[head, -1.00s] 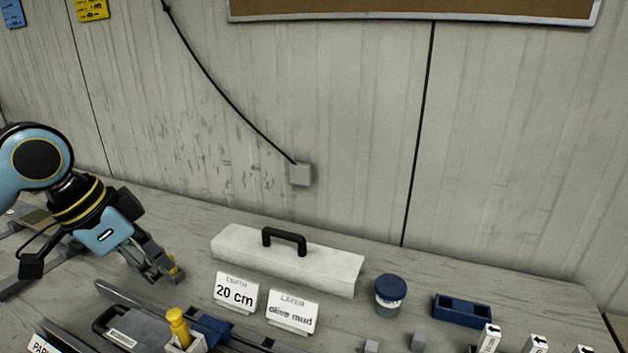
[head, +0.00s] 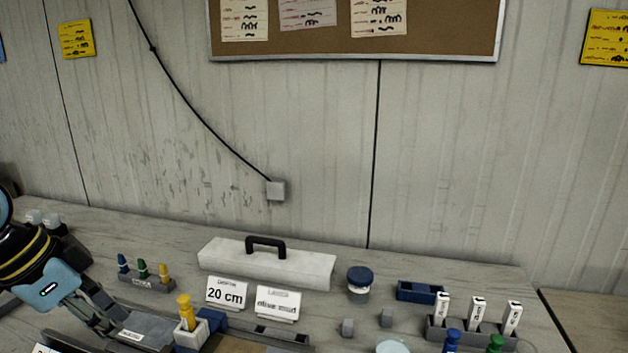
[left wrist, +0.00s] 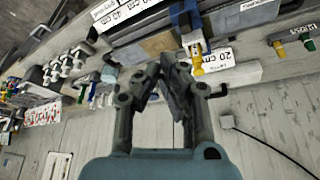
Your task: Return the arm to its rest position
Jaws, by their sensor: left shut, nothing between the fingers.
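My left gripper (head: 108,318) is at the lower left of the head view, low over the bench beside a grey tray with a yellow-topped tool. In the left wrist view my left gripper (left wrist: 155,82) has its fingers together, with nothing between them. The yellow-topped tool (head: 185,312) stands in a pale block by a blue piece, and it also shows in the left wrist view (left wrist: 197,62). My right gripper is not in view.
A white box with a black handle (head: 266,265) lies along the back of the bench. Signs reading 20 cm (head: 226,293) and olive mud (head: 277,303) stand before it. A rack of small coloured pens (head: 146,283), a blue-lidded jar (head: 359,284) and a blue tray (head: 421,292) stand nearby.

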